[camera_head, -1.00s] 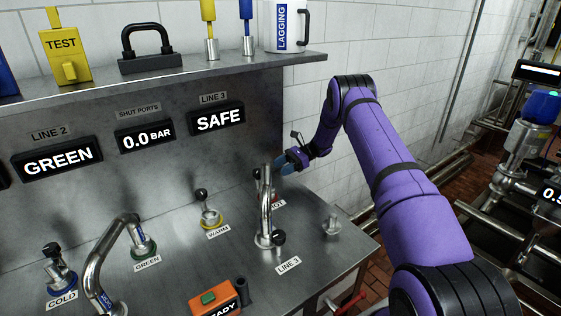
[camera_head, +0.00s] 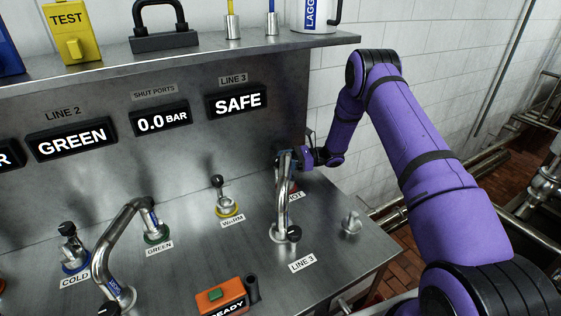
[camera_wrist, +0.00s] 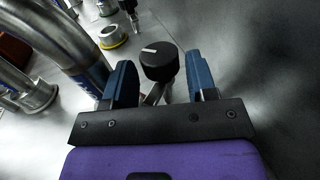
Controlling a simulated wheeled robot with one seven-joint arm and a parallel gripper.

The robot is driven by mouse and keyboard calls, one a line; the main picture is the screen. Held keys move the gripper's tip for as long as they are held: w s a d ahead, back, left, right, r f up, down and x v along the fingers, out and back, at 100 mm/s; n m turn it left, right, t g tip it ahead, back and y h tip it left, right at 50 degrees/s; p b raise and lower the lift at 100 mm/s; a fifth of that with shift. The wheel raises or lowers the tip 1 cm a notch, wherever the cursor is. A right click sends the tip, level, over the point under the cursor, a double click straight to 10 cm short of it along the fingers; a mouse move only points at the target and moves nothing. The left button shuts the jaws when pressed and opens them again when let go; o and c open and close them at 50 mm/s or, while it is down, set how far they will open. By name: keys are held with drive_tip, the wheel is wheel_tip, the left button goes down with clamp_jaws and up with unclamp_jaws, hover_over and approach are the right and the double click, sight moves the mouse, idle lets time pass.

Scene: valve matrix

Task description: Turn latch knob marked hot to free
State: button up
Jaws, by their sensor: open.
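The hot knob is a black round cap (camera_wrist: 159,62) with a white pointer line, in the wrist view. It stands between the two blue fingers of my gripper (camera_wrist: 159,70), which are open with a gap on each side of the cap. In the head view my gripper (camera_head: 300,158) is behind the bent Line 3 pipe (camera_head: 284,200), above the HOT label (camera_head: 295,196). The pipe and gripper mostly hide the hot knob there. The word that its pointer faces cannot be read.
The Line 3 pipe stands close left of my gripper. The warm knob (camera_head: 219,195) stands further left, then the green port and cold knob (camera_head: 70,245). A small metal stub (camera_head: 351,223) is at right. The Line 3 display (camera_head: 237,101) reads SAFE.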

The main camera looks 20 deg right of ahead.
drive_tip(key=shift+w+a, duration=0.1)
drive_tip(key=shift+a, duration=0.85)
drive_tip(key=c, duration=0.6)
drive_tip(key=shift+c, duration=0.2)
drive_tip(key=shift+g, duration=0.3)
drive_tip(key=n+g, duration=0.2)
drive_tip(key=g, duration=0.1)
drive_tip(key=n+g, duration=0.2)
drive_tip(key=g, duration=0.1)
drive_tip(key=shift+w, duration=0.2)
